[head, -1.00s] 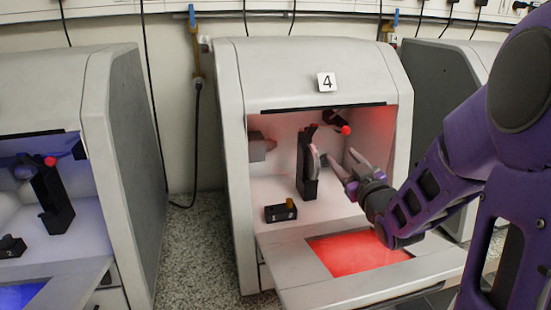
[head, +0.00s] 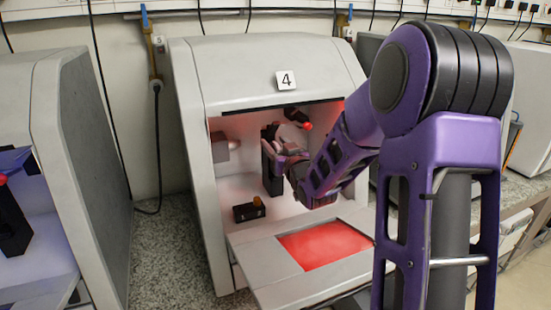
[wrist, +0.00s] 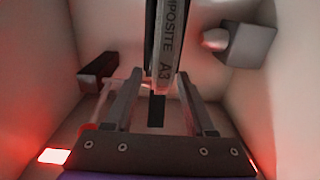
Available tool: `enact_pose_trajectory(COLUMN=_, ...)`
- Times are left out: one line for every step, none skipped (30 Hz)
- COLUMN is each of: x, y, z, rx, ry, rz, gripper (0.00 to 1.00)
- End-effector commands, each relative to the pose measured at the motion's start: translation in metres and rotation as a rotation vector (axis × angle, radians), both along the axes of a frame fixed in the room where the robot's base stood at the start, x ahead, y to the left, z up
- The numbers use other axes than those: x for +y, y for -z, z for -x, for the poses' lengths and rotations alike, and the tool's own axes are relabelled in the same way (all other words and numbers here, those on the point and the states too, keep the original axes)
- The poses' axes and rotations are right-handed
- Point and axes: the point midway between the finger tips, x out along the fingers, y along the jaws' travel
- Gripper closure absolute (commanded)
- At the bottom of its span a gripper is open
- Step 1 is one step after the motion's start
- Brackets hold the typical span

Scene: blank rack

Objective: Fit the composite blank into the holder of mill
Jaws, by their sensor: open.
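The composite blank (wrist: 165,50) shows edge-on in the wrist view, labelled "COMPOSITE A3". It stands against the dark holder (wrist: 150,35); how deep it sits in it I cannot tell. In the head view the holder (head: 268,170) is a black upright post inside mill 4 (head: 200,90), its upper part partly covered by my gripper. My gripper (wrist: 160,76) is open and empty, its fingers apart on either side of the blank's lower end. In the head view my gripper (head: 284,150) is inside the mill chamber at the holder.
A grey block with a blunt cone (head: 222,148) sticks out of the chamber's left wall. A small black box with an orange knob (head: 249,211) stands on the chamber floor. The lowered door has a red-lit window (head: 325,243). Another mill (head: 80,150) stands at left.

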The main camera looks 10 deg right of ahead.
Motion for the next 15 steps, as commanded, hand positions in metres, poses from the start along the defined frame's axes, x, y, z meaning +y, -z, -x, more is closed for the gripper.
enact_pose_trajectory(x=0.0001, y=0.0001, z=-0.0003, rx=0.000, ry=0.000, rz=0.000, gripper=0.45)
enact_pose_trajectory(x=0.0000, y=0.0001, z=-0.0002, rx=0.000, ry=0.000, rz=0.000, gripper=0.45)
enact_pose_trajectory(x=0.0000, y=0.0002, z=-0.0001, rx=0.000, ry=0.000, rz=0.000, gripper=0.45)
enact_pose_trajectory(x=-0.0001, y=0.0002, z=0.0000, rx=0.000, ry=0.000, rz=0.000, gripper=0.45)
enact_pose_trajectory(x=-0.0001, y=0.0002, z=0.0000, rx=0.000, ry=0.000, rz=0.000, gripper=0.45)
enact_pose_trajectory(x=-0.0001, y=0.0002, z=0.0001, rx=0.000, ry=0.000, rz=0.000, gripper=0.52)
enact_pose_trajectory(x=-0.0002, y=0.0002, z=0.0001, rx=0.000, ry=0.000, rz=0.000, gripper=0.58)
enact_pose_trajectory(x=-0.0002, y=0.0002, z=0.0001, rx=0.000, ry=0.000, rz=0.000, gripper=0.63)
enact_pose_trajectory(x=-0.0002, y=0.0002, z=0.0002, rx=0.000, ry=0.000, rz=0.001, gripper=0.70)
enact_pose_trajectory(x=-0.0002, y=0.0002, z=0.0002, rx=0.000, ry=0.000, rz=0.001, gripper=0.76)
enact_pose_trajectory(x=-0.0003, y=0.0002, z=0.0001, rx=0.000, ry=0.001, rz=0.001, gripper=0.81)
enact_pose_trajectory(x=-0.0004, y=0.0002, z=0.0002, rx=0.000, ry=0.001, rz=0.001, gripper=0.88)
enact_pose_trajectory(x=-0.0004, y=0.0002, z=0.0002, rx=0.000, ry=0.001, rz=0.001, gripper=0.94)
enact_pose_trajectory(x=-0.0004, y=0.0002, z=0.0002, rx=0.000, ry=0.001, rz=0.001, gripper=0.99)
enact_pose_trajectory(x=-0.0004, y=0.0002, z=0.0002, rx=0.000, ry=0.001, rz=0.001, gripper=1.00)
